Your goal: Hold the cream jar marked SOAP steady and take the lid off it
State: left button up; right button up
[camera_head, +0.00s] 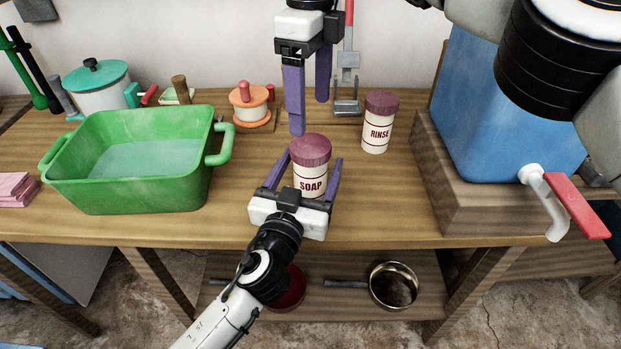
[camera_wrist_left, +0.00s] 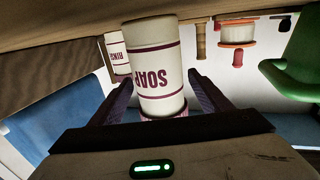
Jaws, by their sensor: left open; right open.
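The cream SOAP jar (camera_head: 311,180) stands upright on the wooden bench with its maroon lid (camera_head: 310,150) on. My left gripper (camera_head: 311,159) is open, with one purple finger on each side of the jar. In the left wrist view the SOAP jar (camera_wrist_left: 156,75) appears upside down between the fingers; I cannot tell whether they touch it. The lid (camera_wrist_left: 163,117) is mostly hidden there behind the gripper's body. My right gripper (camera_head: 309,117) is open and empty, pointing down from above, just behind the SOAP jar and higher than the bench.
A similar RINSE jar (camera_head: 376,130) stands behind and right of the SOAP jar. A green basin (camera_head: 130,195) with water is at left, an orange-and-cream spool (camera_head: 249,105) behind. A blue tank (camera_head: 500,110) with a red-handled tap (camera_head: 575,205) stands at right. Bench right of the SOAP jar is clear.

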pick_arm(q)
jog(key=shift+w+d, duration=0.2)
jog(key=shift+w, duration=0.35)
